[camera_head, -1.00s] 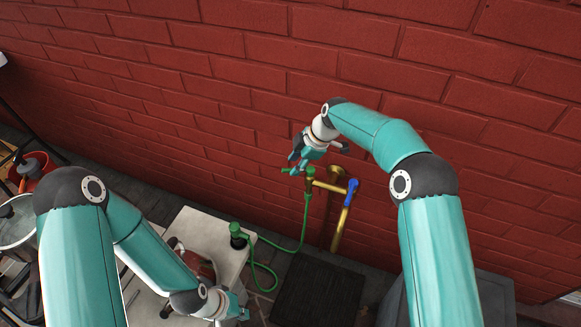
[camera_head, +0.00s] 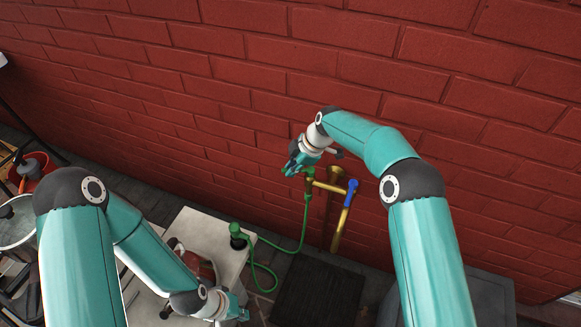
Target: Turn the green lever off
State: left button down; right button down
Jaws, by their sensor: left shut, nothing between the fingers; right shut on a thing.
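The brass tap (camera_head: 327,187) stands out from the brick wall, with a blue lever (camera_head: 351,190) on its right branch. The green lever is at the top of the left branch (camera_head: 308,172), mostly hidden by my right gripper. My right gripper (camera_head: 291,170) is shut at the green lever, its fingers pointing down and left. A green hose (camera_head: 305,225) hangs from the left branch. My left gripper (camera_head: 240,306) is shut and empty, low beside the white table, well away from the tap.
A white table (camera_head: 196,222) holds a green hose end fitting (camera_head: 237,236) near its right corner. A dark square block (camera_head: 318,290) stands below the tap. The brick wall (camera_head: 200,60) is close behind the tap. A red bucket (camera_head: 40,163) and a metal pot (camera_head: 14,225) are at far left.

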jog(key=s+n+g, duration=0.1)
jog(key=n, duration=0.1)
jog(key=s+d+n+g+b, duration=0.1)
jog(key=n, duration=0.1)
jog(key=shift+n, duration=0.3)
jog(key=c, duration=1.2)
grip_release()
jog(key=shift+a, duration=0.1)
notch_tip(320, 180, up, 10)
